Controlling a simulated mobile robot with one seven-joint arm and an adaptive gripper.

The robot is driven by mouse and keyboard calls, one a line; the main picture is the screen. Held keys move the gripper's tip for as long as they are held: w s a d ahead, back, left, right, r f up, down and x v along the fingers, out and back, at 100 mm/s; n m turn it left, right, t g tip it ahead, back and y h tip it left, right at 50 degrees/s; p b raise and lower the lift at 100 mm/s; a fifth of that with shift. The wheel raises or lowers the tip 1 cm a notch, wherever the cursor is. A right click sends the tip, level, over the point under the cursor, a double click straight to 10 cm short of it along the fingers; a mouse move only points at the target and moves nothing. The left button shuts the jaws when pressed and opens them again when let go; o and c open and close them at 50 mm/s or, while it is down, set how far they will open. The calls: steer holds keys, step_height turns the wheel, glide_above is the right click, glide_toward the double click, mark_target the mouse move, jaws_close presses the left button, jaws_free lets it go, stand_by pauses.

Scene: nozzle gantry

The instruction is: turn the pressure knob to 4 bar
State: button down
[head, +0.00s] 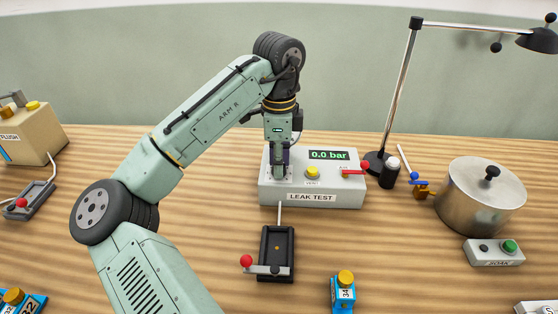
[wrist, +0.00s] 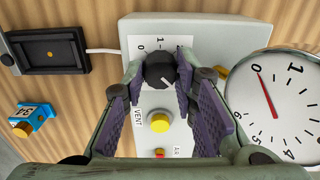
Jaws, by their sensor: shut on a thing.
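The leak test box (head: 330,196) stands on the table with a green display (head: 329,155) reading 0.0 bar. The black pressure knob (wrist: 158,69) sits on a white scale plate on this box; its white mark points to the lower right in the wrist view. My gripper (wrist: 161,74) is shut on the knob, a purple-padded finger on either side. In the head view my gripper (head: 281,166) is at the box's left part and hides the knob. A round gauge (wrist: 290,90) shows at the right of the wrist view, its red needle near 0.
A yellow vent button (head: 312,172) and a red-handled air lever (head: 354,172) are right of my gripper on the box. A black tray fixture (head: 262,255) with a red-knobbed lever lies in front. A lamp (head: 396,100), a bottle (head: 390,172) and a metal pot (head: 470,205) stand at right.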

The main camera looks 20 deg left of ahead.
steer(key=c, duration=1.3)
jaws_free()
step_height(320, 180, up, 12)
